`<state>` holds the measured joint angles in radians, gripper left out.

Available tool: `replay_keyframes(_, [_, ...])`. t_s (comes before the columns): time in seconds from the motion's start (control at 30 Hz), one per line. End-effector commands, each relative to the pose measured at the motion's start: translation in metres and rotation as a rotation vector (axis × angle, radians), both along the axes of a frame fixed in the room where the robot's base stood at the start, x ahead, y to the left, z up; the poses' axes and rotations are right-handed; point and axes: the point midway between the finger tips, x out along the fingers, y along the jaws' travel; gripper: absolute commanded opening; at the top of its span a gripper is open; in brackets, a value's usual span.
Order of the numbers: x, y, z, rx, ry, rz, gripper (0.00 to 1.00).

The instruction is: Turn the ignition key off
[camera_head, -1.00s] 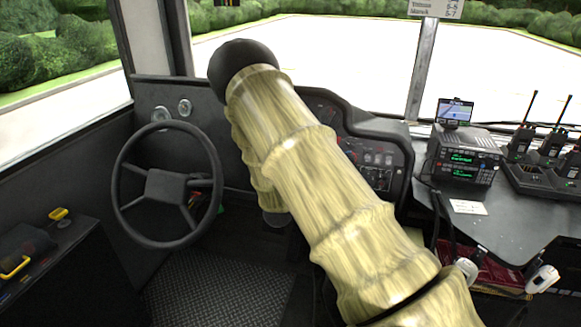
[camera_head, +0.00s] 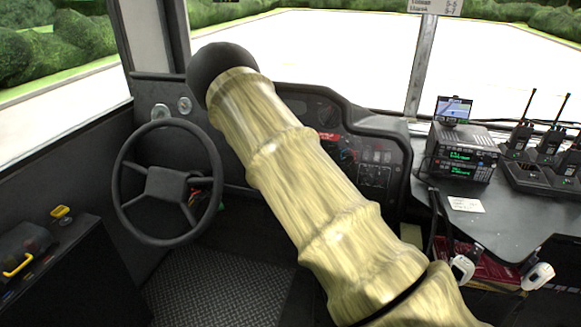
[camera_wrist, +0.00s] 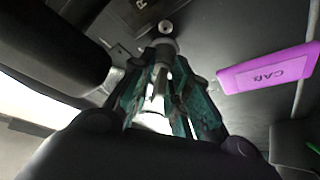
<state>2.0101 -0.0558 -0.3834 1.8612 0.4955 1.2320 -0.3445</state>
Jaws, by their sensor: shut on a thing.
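In the wrist view my gripper (camera_wrist: 163,50) has its teal fingers closed together at a small pale metal piece (camera_wrist: 160,76), which seems to be the ignition key; the fingers cover much of it. A purple tag (camera_wrist: 268,68) marked "CAB" lies just right of the fingertips. A small round metal fitting (camera_wrist: 165,27) shows on the dark panel beyond them. In the head view my arm hides the gripper and I cannot make out the key. The steering wheel (camera_head: 167,184) stands left of my arm.
A thick dark rounded part (camera_wrist: 55,45) lies close left of the gripper in the wrist view. The dashboard panel (camera_head: 372,165) is right of my arm. A radio (camera_head: 463,152) and handsets (camera_head: 550,145) sit on the right console (camera_head: 510,220).

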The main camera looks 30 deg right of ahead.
Motion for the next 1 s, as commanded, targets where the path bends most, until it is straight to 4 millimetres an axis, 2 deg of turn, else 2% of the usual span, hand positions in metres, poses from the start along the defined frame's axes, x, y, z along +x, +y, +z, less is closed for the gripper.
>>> replay_keyframes(0.13, [-0.001, 0.000, -0.002, 0.001, 0.004, -0.001, 0.00])
replay_keyframes(0.17, [-0.001, 0.000, -0.002, 0.001, 0.004, -0.001, 0.23])
replay_keyframes(0.2, [-0.001, 0.000, -0.002, 0.001, 0.004, -0.001, 0.28])
replay_keyframes(0.63, [-0.006, 0.004, -0.001, 0.001, 0.002, 0.000, 0.28])
replay_keyframes(0.77, [-0.020, 0.014, -0.001, 0.001, 0.003, -0.001, 0.28])
replay_keyframes(1.0, [-0.056, 0.040, -0.001, 0.001, 0.004, 0.000, 0.28])
